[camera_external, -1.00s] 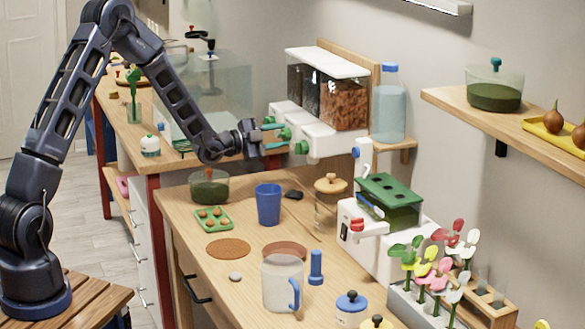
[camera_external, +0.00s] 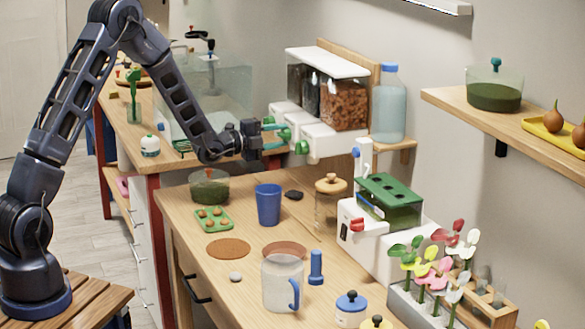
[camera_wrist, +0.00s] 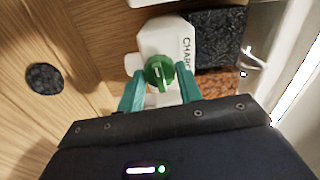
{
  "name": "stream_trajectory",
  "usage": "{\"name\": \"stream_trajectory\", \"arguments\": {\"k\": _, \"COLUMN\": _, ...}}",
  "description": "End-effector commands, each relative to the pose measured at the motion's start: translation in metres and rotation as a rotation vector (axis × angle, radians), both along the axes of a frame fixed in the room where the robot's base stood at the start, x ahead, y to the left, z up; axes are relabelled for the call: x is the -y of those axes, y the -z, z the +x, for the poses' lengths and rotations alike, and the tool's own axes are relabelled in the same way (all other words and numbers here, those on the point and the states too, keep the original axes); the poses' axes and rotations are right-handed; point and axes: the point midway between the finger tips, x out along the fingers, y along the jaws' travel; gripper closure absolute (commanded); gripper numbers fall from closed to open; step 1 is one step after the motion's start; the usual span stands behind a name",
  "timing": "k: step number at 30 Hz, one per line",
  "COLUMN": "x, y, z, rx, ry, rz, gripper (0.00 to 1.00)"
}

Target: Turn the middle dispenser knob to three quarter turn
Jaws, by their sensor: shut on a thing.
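The white dispenser (camera_external: 331,141) hangs on the wall, with clear bins above white spouts and green knobs on the front. The middle knob (camera_external: 284,134) is green with a white mark on its face; in the wrist view it is the green knob (camera_wrist: 160,72) in front of a white spout with a partly hidden "CHARC" label (camera_wrist: 187,54). My gripper (camera_external: 277,137) reaches it from the front, and its teal fingers are shut on either side of the knob. In the wrist view my gripper (camera_wrist: 161,82) straddles the knob. The knob's exact angle is hard to judge.
The right green knob (camera_external: 301,147) sits close beside my fingers. A blue-capped bottle (camera_external: 388,105) stands right of the dispenser. Below, the wooden table (camera_external: 205,283) holds a blue cup (camera_external: 269,204), a lidded jar (camera_external: 329,205) and a clear pitcher (camera_external: 281,282).

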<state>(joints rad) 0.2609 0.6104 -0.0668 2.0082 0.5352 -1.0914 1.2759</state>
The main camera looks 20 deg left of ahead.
Motion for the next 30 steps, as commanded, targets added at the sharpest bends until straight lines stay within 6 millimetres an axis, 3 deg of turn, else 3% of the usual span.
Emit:
{"name": "stream_trajectory", "arguments": {"k": 8, "x": -0.001, "y": 0.001, "z": 0.001, "rx": -0.002, "ry": -0.002, "rz": 0.002, "gripper": 0.87}}
{"name": "stream_trajectory", "arguments": {"k": 9, "x": -0.001, "y": 0.001, "z": 0.001, "rx": -0.002, "ry": -0.002, "rz": 0.002, "gripper": 0.61}}
{"name": "stream_trajectory", "arguments": {"k": 12, "x": -0.001, "y": 0.001, "z": 0.0, "rx": -0.002, "ry": -0.002, "rz": 0.002, "gripper": 0.43}}
{"name": "stream_trajectory", "arguments": {"k": 23, "x": -0.003, "y": 0.0, "z": -0.002, "rx": 0.0, "ry": -0.001, "rz": 0.0, "gripper": 0.43}}
{"name": "stream_trajectory", "arguments": {"k": 30, "x": -0.027, "y": 0.0, "z": -0.026, "rx": 0.0, "ry": -0.002, "rz": 0.0, "gripper": 0.43}}
